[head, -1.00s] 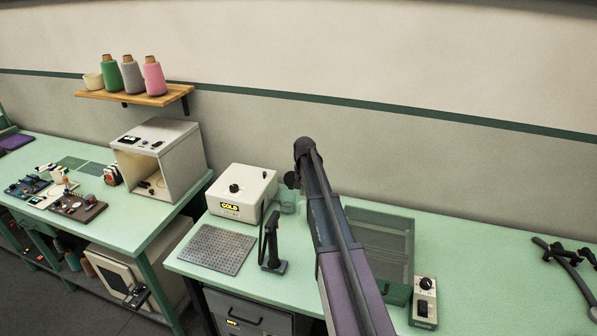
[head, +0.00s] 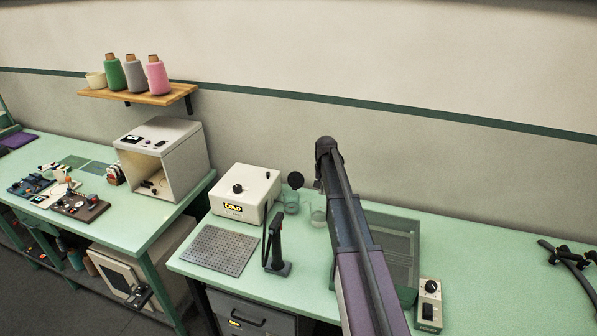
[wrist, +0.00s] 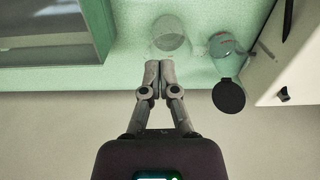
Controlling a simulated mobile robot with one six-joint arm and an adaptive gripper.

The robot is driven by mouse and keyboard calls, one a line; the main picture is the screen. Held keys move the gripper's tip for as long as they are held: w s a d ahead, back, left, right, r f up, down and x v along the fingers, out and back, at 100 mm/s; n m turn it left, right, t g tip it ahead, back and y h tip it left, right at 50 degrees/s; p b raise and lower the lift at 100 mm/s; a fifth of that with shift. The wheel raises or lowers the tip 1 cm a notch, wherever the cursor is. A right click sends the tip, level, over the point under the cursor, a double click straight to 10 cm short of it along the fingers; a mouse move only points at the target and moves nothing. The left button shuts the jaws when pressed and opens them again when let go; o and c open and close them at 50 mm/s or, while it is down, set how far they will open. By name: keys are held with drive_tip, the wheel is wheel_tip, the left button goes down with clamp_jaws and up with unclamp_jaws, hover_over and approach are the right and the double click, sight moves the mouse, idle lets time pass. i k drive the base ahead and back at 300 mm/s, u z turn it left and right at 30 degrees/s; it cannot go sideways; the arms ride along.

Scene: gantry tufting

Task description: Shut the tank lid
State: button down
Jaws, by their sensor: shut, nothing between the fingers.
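My gripper (wrist: 159,68) is shut and empty in the wrist view; its fingertips are close to the rim of a clear glass vessel (wrist: 170,32). In the head view my arm hides the gripper. A second clear vessel (wrist: 222,44) stands to the right in the wrist view, with a round black disc (wrist: 229,96) at its edge. The disc stands raised above that vessel (head: 291,206) in the head view (head: 295,180). A grey-green framed case with clear panels (head: 403,240) stands to the right, partly hidden by my arm. I cannot tell for certain which is the tank.
A white box marked COLD (head: 245,193) stands beside the vessels. A perforated plate (head: 219,249) and an upright black handle (head: 277,248) are in front. A knob box (head: 429,305) sits right of the case.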

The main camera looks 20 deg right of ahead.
sight(296, 179)
drive_tip(key=u, duration=0.05)
drive_tip(key=i, duration=1)
drive_tip(key=z, duration=0.05)
